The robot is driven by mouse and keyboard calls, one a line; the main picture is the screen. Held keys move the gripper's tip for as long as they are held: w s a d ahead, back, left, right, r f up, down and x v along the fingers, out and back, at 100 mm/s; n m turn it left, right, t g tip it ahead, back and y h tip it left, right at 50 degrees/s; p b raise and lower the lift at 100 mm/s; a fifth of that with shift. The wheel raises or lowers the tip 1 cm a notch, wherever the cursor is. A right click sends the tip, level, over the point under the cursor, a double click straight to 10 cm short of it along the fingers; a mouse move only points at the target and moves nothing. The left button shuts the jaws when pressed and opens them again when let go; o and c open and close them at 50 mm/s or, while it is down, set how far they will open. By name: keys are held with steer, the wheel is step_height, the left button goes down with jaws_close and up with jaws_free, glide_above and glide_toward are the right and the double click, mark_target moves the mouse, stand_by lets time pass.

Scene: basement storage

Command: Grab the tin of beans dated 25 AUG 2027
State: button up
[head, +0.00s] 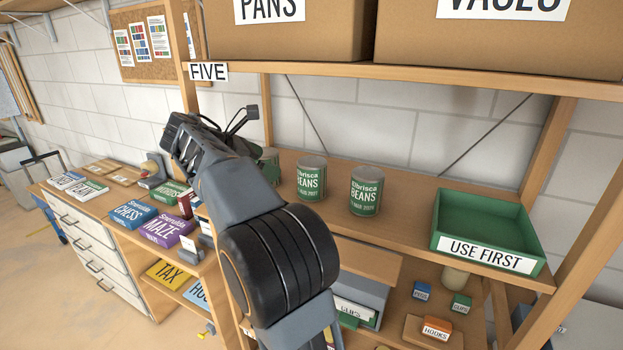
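Three green-and-silver tins stand upright on the shelf marked FIVE. The left tin (269,166) is mostly hidden behind my arm. The middle tin (311,180) and the right tin (366,192) face me with labels reading Elbrisca BEANS. A small date line runs under BEANS on these two, too small to read surely; the left tin's date is hidden. My gripper (180,143) is up at the left end of the shelf, left of the tins and apart from the middle and right ones. Its fingertips do not show clearly, so its opening cannot be told.
A green tray (487,228) labelled USE FIRST sits at the shelf's right. Cardboard boxes (500,45) stand on the shelf above. A wooden post (185,55) rises near my gripper. Board games (132,213) lie on the left cabinet. The shelf between right tin and tray is clear.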

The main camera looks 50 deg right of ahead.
mark_target(311, 161)
steer(key=shift+n+g+h, duration=0.3)
steer(key=shift+g+h, duration=0.1)
steer(key=shift+g, duration=0.3)
steer(key=d, duration=0.2)
steer(key=s+d, duration=0.1)
steer(key=d, duration=0.2)
steer(key=s+d+f, duration=0.1)
steer(key=d, duration=0.2)
steer(key=shift+d, duration=0.2)
steer(key=shift+p+x, duration=0.65)
steer(key=shift+x, duration=2.35)
steer(key=c, duration=1.1)
steer(key=shift+r, duration=0.15)
